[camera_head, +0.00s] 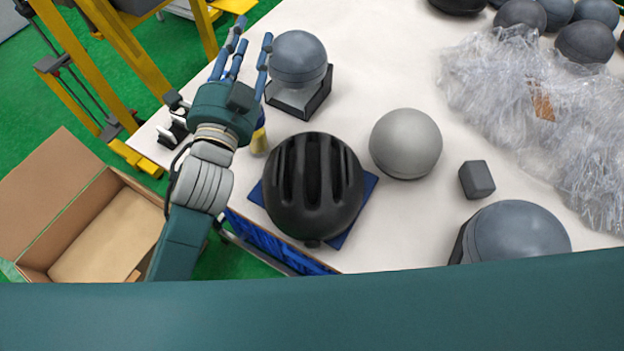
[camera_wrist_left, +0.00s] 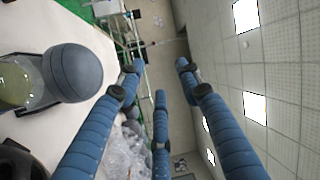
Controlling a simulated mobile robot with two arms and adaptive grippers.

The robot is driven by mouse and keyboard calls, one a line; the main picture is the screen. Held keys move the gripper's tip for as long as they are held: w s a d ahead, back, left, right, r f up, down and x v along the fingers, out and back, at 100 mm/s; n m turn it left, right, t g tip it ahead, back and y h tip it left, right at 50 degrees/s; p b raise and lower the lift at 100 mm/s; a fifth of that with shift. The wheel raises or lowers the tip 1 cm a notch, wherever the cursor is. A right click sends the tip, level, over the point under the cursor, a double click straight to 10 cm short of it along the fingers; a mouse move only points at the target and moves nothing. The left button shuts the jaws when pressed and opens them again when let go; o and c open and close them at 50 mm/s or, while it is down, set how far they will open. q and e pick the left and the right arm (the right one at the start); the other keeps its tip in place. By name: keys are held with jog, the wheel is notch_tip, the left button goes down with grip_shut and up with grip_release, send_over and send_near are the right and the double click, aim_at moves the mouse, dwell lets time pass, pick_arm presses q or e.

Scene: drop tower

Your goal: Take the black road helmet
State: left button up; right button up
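The black road helmet (camera_head: 313,185) with long vents sits upright on a blue mat (camera_head: 365,187) at the table's near left corner. Part of a black shape, likely the helmet (camera_wrist_left: 18,160), shows at the lower left of the left wrist view. My left gripper (camera_head: 248,45) is above the table's left edge, beyond and to the left of the helmet, apart from it. Its blue fingers are spread and empty, and they also show in the left wrist view (camera_wrist_left: 157,80). My right gripper is not in view.
A grey-blue headform (camera_head: 298,58) on a black-edged stand is just right of my left fingers. A grey ball (camera_head: 405,143), a dark block (camera_head: 477,180) and crumpled clear plastic (camera_head: 545,105) lie to the right. An open cardboard box (camera_head: 105,235) and yellow frame (camera_head: 125,50) are left.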

pick_arm(q)
jog(key=s+d+r+m+g+h, duration=0.1)
jog(key=s+d+r+m+h, duration=0.2)
jog(key=d+r+m+h, duration=0.5)
jog(key=s+d+r+m+g+h, duration=0.1)
jog(key=s+d+r+m+h, duration=0.2)
jog(key=d+r+m+h, duration=0.4)
jog(key=s+d+f+m+g+h, duration=0.1)
jog(key=s+d+m+g, duration=0.55)
jog(key=m+g, duration=0.55)
jog(key=s+d+f+m+g+h, duration=0.1)
jog(key=s+d+m+g, duration=0.55)
jog(key=m, duration=0.95)
jog(key=m+t+y, duration=0.1)
jog(key=m+y, duration=1.3)
jog(key=y, duration=0.6)
send_near(302, 164)
jog(key=f+p, duration=0.2)
jog(key=f, duration=0.1)
jog(key=shift+d, duration=0.2)
jog(key=f+p, duration=0.2)
jog(key=f, duration=0.2)
jog(key=shift+s+d+f+p, duration=0.25)
jog(key=shift+f+p, duration=0.1)
jog(key=shift+p, duration=0.05)
jog(key=shift+f, duration=0.5)
jog(key=shift+w+d, duration=0.1)
grip_shut()
